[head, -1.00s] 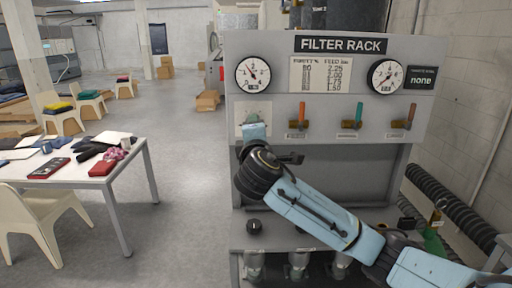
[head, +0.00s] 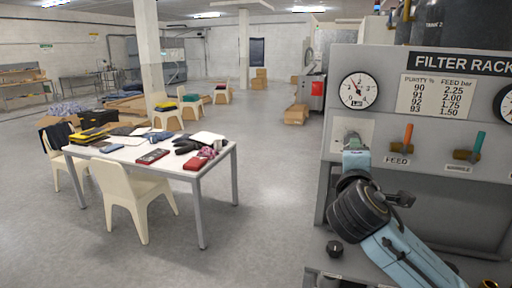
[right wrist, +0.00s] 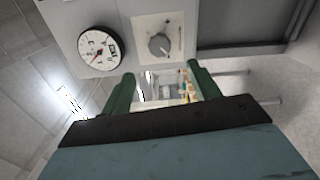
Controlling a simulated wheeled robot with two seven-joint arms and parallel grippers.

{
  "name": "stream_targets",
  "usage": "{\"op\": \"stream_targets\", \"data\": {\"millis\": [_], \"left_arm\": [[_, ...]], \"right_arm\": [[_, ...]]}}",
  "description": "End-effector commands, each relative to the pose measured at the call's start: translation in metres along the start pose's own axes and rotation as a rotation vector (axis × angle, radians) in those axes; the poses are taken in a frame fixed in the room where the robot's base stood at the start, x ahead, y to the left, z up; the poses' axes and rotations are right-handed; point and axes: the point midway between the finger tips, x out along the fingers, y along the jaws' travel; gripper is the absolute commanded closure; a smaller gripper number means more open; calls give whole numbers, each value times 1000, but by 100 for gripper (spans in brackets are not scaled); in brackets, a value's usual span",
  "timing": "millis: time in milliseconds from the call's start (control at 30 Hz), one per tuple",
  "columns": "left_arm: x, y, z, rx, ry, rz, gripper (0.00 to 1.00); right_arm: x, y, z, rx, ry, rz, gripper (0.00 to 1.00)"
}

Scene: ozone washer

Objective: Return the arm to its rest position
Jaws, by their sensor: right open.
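My right arm (head: 405,255) comes in from the lower right in the head view. Its gripper (head: 354,152) is in front of the grey filter rack (head: 440,130), just below and partly over the small dial plate. In the right wrist view the two green fingers (right wrist: 163,85) are spread apart with nothing between them. The dial knob (right wrist: 159,45) on its pale plate lies beyond the fingertips, apart from them as far as I can tell. My left gripper is not in view.
The rack carries a gauge (head: 359,90), an orange-handled feed valve (head: 406,142) and a teal-handled valve (head: 477,145). A round black knob (head: 334,248) is on its lower ledge. A cluttered white table (head: 128,152) with chairs stands left. Open floor (head: 270,190) lies between.

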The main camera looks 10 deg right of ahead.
Motion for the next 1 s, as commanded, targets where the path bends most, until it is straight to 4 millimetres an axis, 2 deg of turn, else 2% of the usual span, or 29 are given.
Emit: {"op": "stream_targets", "data": {"millis": [67, 133, 267, 400, 467, 600, 700, 800, 1000], "left_arm": [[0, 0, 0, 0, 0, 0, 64], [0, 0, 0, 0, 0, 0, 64], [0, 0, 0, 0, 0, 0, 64], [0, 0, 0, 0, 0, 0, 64], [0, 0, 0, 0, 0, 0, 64], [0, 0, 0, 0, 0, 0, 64], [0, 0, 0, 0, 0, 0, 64], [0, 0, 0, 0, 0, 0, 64], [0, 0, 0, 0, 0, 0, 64]], "right_arm": [[-4, -13, -4, 17, 15, -31, 39], [-10, -35, -9, 54, 37, -87, 39], [-38, -102, -21, 179, 88, -272, 39], [-85, -180, -27, 354, 104, -518, 39], [-108, -210, -26, 428, 92, -623, 39], [-168, -271, -19, 598, 23, -862, 39], [-207, -302, -10, 702, -49, -1002, 39], [-241, -324, 0, 783, -123, -1111, 39], [-296, -351, 18, 905, -275, -1269, 39]]}}
